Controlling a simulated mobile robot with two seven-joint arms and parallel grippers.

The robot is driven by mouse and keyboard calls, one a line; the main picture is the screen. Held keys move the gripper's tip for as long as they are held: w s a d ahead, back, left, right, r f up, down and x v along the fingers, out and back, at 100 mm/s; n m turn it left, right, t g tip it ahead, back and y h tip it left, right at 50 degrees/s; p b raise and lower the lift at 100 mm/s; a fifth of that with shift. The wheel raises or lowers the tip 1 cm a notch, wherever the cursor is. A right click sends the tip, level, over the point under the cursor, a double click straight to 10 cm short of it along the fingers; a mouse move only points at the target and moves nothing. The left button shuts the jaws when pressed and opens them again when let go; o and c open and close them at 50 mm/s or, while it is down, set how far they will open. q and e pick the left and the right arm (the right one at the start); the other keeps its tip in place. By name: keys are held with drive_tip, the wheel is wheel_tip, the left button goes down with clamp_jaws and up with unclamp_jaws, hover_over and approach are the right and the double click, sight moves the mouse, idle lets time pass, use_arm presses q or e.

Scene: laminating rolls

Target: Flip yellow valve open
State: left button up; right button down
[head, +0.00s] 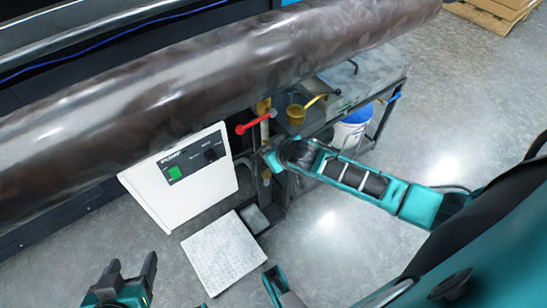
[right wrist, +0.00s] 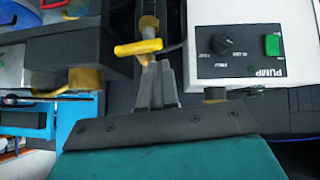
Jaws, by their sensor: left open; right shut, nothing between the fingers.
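The yellow valve handle (right wrist: 138,47) shows in the right wrist view as a short bar across a vertical pipe, beside the pump box. My right gripper (right wrist: 158,68) is shut and empty, with its fingertips right at the handle; I cannot tell whether they touch it. In the head view my right arm reaches in from the right to the valve pipe, and the yellow valve handle is not clearly visible there. My left gripper (head: 123,280) is open and empty above the floor at the lower left, away from the valve.
The white pump box (head: 182,180) has a green switch and a dark knob. A red handle (head: 256,122) sits above my right gripper. A large glossy roll (head: 150,95) spans the top. A white bucket (head: 352,130) stands by the metal table. A pale slab (head: 222,252) lies on the floor.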

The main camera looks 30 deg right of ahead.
use_arm(q)
drive_tip(key=shift+d+f, duration=0.1)
drive_tip(key=shift+f, duration=0.25)
use_arm(e)
drive_tip(key=shift+d+f, duration=0.15)
drive_tip(key=shift+f, duration=0.6)
drive_tip(key=shift+f, duration=0.1)
use_arm(q)
drive_tip(key=shift+a+f, duration=0.1)
drive_tip(key=shift+a, duration=0.1)
use_arm(e)
drive_tip(key=shift+a+f+n+h, duration=0.15)
drive_tip(key=shift+a+n+h, duration=0.15)
drive_tip(key=shift+h, duration=0.4)
use_arm(q)
drive_tip(key=f+b, duration=0.1)
drive_tip(key=b, duration=0.1)
drive_tip(key=d+f+b, duration=0.1)
drive_tip(key=b, duration=0.1)
drive_tip(key=shift+w+d+b, duration=0.1)
drive_tip(key=shift+w+b, duration=0.1)
drive_tip(key=shift+b, duration=0.2)
use_arm(e)
drive_tip(key=f+h, duration=0.1)
drive_tip(key=f+n+h, duration=0.1)
drive_tip(key=f, duration=0.1)
drive_tip(key=f+n+t+h, duration=0.1)
drive_tip(key=f, duration=0.1)
drive_tip(key=shift+a, duration=0.3)
